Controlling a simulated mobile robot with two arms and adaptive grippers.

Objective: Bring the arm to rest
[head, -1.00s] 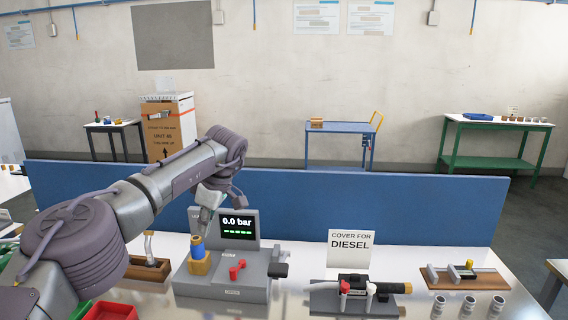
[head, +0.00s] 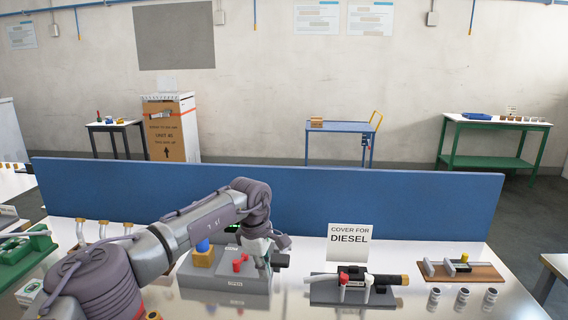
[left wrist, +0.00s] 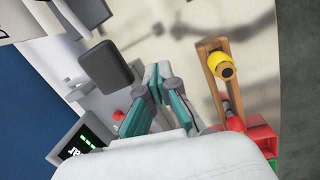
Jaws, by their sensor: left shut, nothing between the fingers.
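My left arm (head: 165,250) reaches in from the left over the bench. Its gripper (head: 266,272) points down in front of the right part of a grey test unit (head: 222,284), close to the unit's black pad (head: 281,262). I cannot tell whether it touches the unit. In the left wrist view the teal-padded fingers (left wrist: 158,74) are together with nothing between them. The black pad (left wrist: 105,66) is beside them there. The arm hides much of the unit's display (head: 231,227). My right gripper is not in view.
A yellow block with a blue top (head: 202,256) and a red knob (head: 239,264) are on the unit. Right of it stand a "COVER FOR DIESEL" sign (head: 349,247), a black injector in a holder (head: 357,280) and several metal cups (head: 462,297). A blue panel (head: 400,205) closes the bench's back.

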